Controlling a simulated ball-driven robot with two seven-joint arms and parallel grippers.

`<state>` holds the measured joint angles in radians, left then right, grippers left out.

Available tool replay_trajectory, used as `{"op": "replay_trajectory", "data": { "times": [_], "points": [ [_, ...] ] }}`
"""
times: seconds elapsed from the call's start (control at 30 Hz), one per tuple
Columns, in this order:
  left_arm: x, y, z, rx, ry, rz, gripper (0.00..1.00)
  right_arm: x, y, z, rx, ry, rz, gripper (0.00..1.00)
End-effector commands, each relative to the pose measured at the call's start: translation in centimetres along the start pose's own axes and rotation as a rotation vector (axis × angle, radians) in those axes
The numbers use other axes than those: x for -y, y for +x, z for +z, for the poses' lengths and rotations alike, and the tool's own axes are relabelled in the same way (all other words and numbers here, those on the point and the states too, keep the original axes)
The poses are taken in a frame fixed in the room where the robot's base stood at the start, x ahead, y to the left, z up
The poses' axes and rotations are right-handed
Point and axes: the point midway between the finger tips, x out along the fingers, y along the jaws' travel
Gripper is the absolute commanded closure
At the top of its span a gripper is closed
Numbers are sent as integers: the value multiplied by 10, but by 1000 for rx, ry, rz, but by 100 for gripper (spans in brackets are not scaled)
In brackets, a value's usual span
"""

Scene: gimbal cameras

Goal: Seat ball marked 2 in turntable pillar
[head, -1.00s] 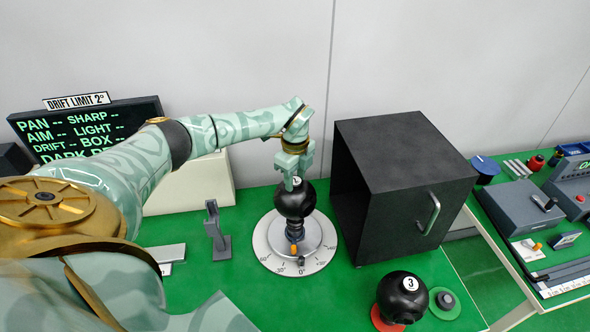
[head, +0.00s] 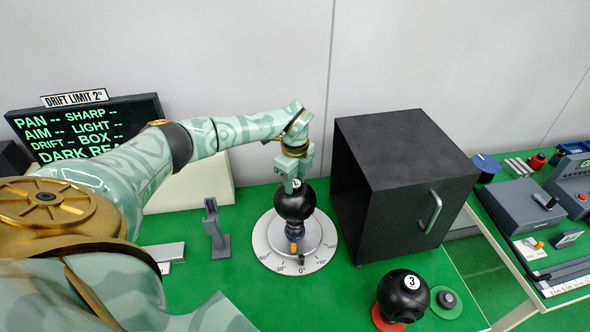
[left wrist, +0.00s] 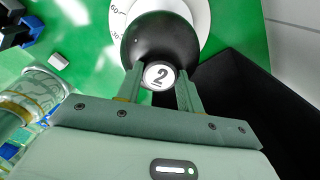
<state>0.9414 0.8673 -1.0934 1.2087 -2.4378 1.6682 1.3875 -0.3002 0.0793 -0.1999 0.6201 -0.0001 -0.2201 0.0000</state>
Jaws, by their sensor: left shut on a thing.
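The black ball marked 2 (head: 295,203) is over the middle of the white turntable dial (head: 268,247). My left gripper (head: 293,184) comes down from above and is shut on the ball's upper part. In the left wrist view the ball (left wrist: 160,42) shows its white 2 label between the two fingers (left wrist: 160,82). The turntable pillar (head: 294,230) is directly below the ball, and the ball appears to meet its top. Whether it is fully seated I cannot tell. My right gripper is not in view.
A black open-sided box (head: 405,180) with a handle stands close right of the turntable. A black ball marked 3 (head: 404,294) rests on a red base at the front. A small grey stand (head: 215,228) is to the left. A display (head: 85,128) stands at the back left.

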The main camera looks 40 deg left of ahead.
Motion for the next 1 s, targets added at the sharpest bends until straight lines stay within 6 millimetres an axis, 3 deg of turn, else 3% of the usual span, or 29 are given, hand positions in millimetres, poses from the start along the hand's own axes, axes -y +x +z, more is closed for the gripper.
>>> {"op": "replay_trajectory", "data": {
  "times": [0.03, 0.07, 0.13, 0.17, 0.43, 0.57, 1.0],
  "points": [
    [0, 1, 0, -1, 0, -1, 100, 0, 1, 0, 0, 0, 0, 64],
    [0, 1, 0, -1, 0, -1, 60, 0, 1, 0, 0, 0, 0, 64],
    [0, 1, 0, 0, 0, -1, 41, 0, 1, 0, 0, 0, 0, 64],
    [0, 1, 0, 0, 0, -1, 38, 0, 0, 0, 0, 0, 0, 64],
    [0, 1, 0, 0, 0, 1, 38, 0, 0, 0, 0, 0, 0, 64],
    [1, -11, 1, 1, 0, -2, 38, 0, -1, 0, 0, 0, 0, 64],
    [1, -122, 0, 1, 0, -5, 38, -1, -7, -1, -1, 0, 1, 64]
  ]
}}
